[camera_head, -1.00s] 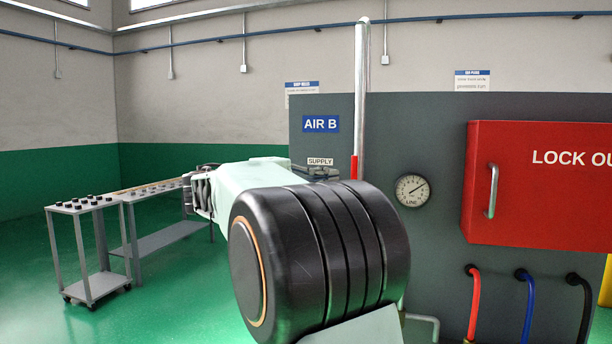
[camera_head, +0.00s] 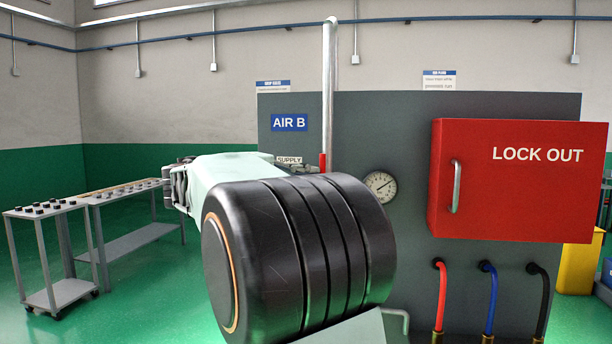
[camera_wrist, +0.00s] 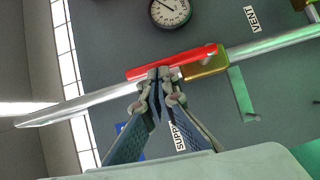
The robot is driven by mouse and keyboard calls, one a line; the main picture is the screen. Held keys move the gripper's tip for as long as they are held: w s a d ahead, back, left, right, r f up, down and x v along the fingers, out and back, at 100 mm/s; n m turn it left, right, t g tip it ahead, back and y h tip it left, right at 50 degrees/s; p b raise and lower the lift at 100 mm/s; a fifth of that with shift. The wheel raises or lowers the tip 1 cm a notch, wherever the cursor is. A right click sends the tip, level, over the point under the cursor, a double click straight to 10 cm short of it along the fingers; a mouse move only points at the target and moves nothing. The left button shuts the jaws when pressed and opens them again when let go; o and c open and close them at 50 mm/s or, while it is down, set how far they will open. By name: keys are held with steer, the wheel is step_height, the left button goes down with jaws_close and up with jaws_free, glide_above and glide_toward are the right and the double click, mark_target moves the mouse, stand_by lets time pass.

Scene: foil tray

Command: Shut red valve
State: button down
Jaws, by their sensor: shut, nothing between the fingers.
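The red valve handle (camera_wrist: 185,58) is a long red lever in the wrist view. It lies along the silver pipe (camera_wrist: 90,105), with one end at the brass valve body (camera_wrist: 207,66). My gripper (camera_wrist: 160,74) is shut and empty, its fingertips at the handle's lower edge near the middle; I cannot tell whether they touch it. In the head view a short piece of the red handle (camera_head: 322,160) shows upright along the vertical pipe (camera_head: 329,90). My arm hides the rest of the handle and the valve body there.
A grey panel (camera_head: 400,110) stands behind the pipe, with a round gauge (camera_head: 381,186) beside it. A red LOCK OUT box (camera_head: 520,190) juts out at right, above red, blue and black hoses. Carts (camera_head: 50,240) stand at far left. Green floor is open at left.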

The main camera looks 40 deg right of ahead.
mark_target(322, 171)
steer(key=shift+s+d+r+m+y+b, duration=0.2)
steer(key=shift+s+d+m+y+b, duration=0.15)
steer(key=shift+m, duration=0.25)
steer(key=shift+s+d+r+m+y+b, duration=0.15)
steer(key=shift+s+d+m+y+b, duration=0.45)
steer(key=shift+s+m+y, duration=0.4)
steer(key=s+d+f+m+t+y+b, duration=0.4)
steer(key=m+y, duration=0.1)
steer(key=m, duration=0.2)
steer(key=shift+s+d+f+t+y, duration=0.2)
steer(key=shift+s+t+y, duration=0.1)
steer(key=shift+y, duration=0.05)
steer(key=shift+f, duration=0.15)
stand_by(0.4)
stand_by(0.5)
